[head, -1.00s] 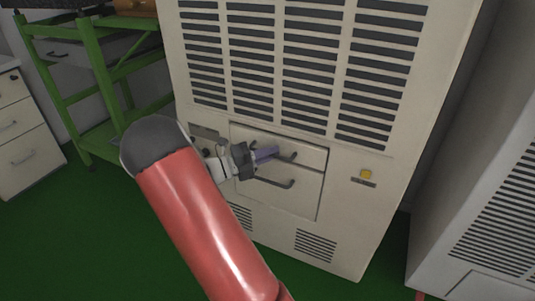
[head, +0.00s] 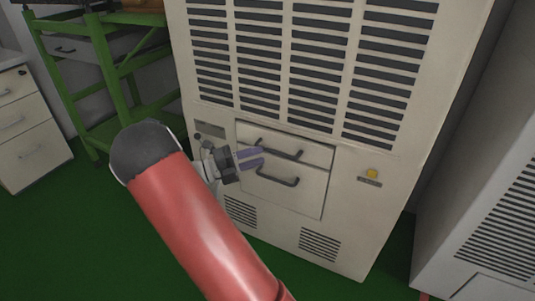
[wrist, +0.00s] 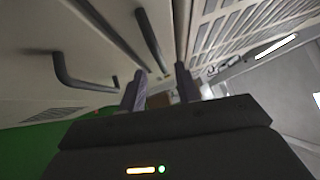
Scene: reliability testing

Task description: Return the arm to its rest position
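My gripper (head: 262,157) has two purple fingers, pointing right in the head view, in front of a cream cabinet's two drawers. The fingers stand apart with a gap between them, open and empty; they also show in the wrist view (wrist: 160,84). The upper drawer's dark handle (head: 284,150) lies just beyond the fingertips, and the lower handle (head: 277,177) is below. I cannot tell for certain how far the fingertips are from the upper handle. My red arm reaches up from the bottom of the head view and is bent at its dark joint.
The tall cream cabinet (head: 340,215) with vent slots fills the middle. A green metal rack (head: 104,70) and a white drawer unit (head: 30,135) stand at left. Another pale vented cabinet (head: 470,200) stands at right. Green floor (head: 60,250) is clear at lower left.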

